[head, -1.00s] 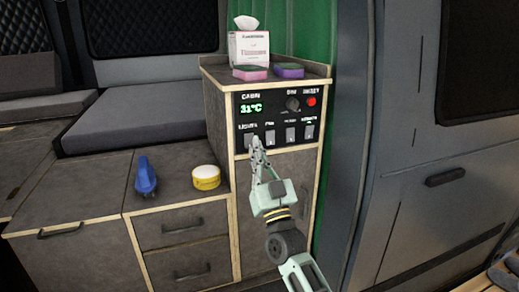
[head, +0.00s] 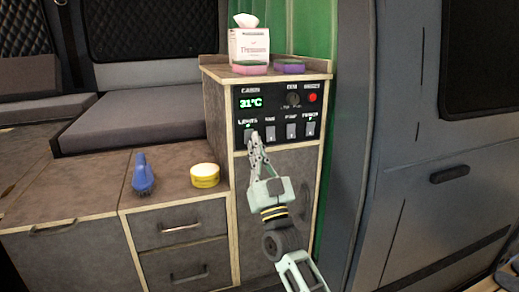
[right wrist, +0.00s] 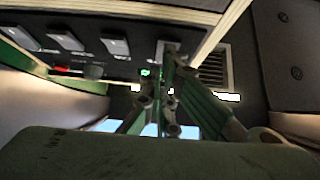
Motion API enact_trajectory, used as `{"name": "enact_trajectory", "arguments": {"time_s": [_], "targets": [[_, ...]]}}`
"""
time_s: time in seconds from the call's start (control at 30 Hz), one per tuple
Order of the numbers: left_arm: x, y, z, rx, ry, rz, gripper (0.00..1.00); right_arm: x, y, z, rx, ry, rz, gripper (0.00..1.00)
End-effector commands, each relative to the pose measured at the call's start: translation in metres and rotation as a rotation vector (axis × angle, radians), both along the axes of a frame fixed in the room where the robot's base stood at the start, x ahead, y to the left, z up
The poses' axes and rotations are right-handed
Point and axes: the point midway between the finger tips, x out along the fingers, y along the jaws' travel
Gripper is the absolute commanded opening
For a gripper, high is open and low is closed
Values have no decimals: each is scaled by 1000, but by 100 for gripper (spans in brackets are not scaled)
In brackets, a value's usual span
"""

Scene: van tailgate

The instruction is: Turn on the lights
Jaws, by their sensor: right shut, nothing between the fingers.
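The black control panel (head: 273,104) on the cabinet shows a green 31°C readout and a row of rocker switches. The switch labelled LIGHTS is at the left end of the row, mostly hidden behind my right gripper (head: 254,137). A small green lamp (head: 248,127) glows under that label. My right gripper is shut and empty, its fingertips at the lights switch; I cannot tell whether they touch it. In the right wrist view the fingertips are close to the switch (right wrist: 168,47), with the green lamp (right wrist: 145,72) beside it. My left gripper is out of view.
A tissue box (head: 249,46), a pink sponge (head: 250,70) and a purple sponge (head: 289,68) stand on the cabinet. A blue brush (head: 143,176) and a yellow tin (head: 205,176) are on the lower counter. A red button (head: 312,98) is at the panel's upper right.

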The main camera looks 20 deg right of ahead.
Motion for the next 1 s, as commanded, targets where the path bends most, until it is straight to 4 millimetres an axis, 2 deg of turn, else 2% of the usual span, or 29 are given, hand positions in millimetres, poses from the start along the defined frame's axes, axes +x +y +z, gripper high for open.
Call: {"name": "enact_trajectory", "arguments": {"time_s": [0.17, 0.6, 0.8, 1.0], "targets": [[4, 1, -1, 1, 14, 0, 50, -10, 0, -11, 0, 3, 0, 0], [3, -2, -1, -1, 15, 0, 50, -74, -2, -69, -2, 3, 0, 0], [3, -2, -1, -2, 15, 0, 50, -86, -3, -80, -1, 1, -1, 0], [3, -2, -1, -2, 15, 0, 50, -88, -3, -81, 0, 0, 0, 0]]}}
